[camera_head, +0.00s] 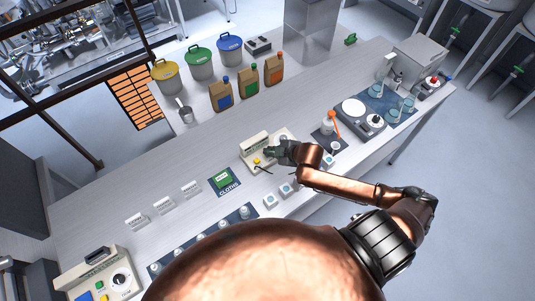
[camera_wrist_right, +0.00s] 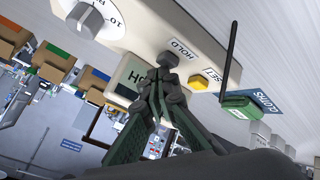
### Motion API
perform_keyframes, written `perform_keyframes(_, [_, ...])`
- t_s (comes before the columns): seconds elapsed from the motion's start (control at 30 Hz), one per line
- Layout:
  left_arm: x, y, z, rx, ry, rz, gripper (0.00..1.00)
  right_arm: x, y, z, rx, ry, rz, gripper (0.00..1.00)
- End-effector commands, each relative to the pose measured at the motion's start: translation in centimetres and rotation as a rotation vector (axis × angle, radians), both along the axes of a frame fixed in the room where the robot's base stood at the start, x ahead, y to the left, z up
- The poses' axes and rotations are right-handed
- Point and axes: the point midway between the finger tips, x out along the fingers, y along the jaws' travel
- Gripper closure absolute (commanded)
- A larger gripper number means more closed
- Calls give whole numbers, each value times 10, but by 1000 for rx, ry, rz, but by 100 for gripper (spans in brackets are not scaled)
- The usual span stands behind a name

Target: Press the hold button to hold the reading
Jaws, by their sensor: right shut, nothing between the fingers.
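The cream meter (camera_head: 256,144) stands on the grey bench near the middle, with a small display and a yellow button. My right gripper (camera_head: 270,153) is shut and empty at the meter's front. In the wrist view, the closed fingertips (camera_wrist_right: 167,66) are right at the panel below the HOLD label (camera_wrist_right: 180,50). They cover the hold button, so I cannot tell whether it is pressed in. The yellow button (camera_wrist_right: 198,82) beside SET is clear of the fingers. The display (camera_wrist_right: 131,75) shows letters starting with H; the rest is hidden. My left gripper is not in view.
An orange-topped bottle (camera_head: 333,125) and a balance (camera_head: 353,110) stand to the right. Bare bench lies behind the meter.

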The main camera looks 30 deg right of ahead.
Motion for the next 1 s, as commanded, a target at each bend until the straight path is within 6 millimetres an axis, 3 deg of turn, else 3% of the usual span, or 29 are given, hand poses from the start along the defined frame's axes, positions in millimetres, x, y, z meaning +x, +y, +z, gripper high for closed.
perform_keyframes(1.0, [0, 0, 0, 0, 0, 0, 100, -1, 0, -8, 0, 3, -1, 100])
